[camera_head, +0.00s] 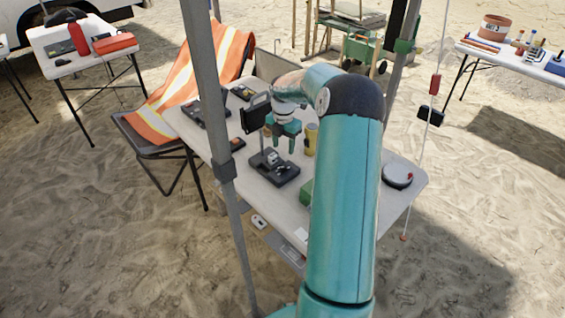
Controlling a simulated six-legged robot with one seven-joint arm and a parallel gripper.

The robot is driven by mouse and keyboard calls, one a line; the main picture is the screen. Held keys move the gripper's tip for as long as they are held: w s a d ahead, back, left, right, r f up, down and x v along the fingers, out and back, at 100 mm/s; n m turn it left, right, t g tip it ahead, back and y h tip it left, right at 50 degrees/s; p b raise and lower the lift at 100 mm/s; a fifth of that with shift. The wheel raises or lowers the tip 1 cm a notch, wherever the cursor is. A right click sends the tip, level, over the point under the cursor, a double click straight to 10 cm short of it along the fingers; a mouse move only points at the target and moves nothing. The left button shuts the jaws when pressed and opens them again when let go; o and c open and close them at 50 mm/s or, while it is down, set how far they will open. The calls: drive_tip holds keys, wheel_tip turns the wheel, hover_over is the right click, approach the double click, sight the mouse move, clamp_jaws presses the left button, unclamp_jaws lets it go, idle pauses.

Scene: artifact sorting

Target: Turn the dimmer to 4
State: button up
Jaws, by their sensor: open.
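A dark box with small pale parts on its top (285,175) lies on the white folding table. It may be the dimmer, but no dial numbers can be read at this size. I cannot tell whether a fingertip touches the box. A dark upright panel (256,113) stands just left of my gripper.
The folding table (345,190) also bears a yellow can (310,138), a green block (306,192), a round grey device (398,174) and dark cases (243,92). A tent pole (207,85) rises at the near left. An orange-striped chair (200,68) adjoins the table's left.

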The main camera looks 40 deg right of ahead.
sight(284, 166)
wheel_tip(284, 166, down, 9)
drive_tip(key=shift+s+r, duration=0.1)
idle(0.3)
drive_tip(key=c, duration=1)
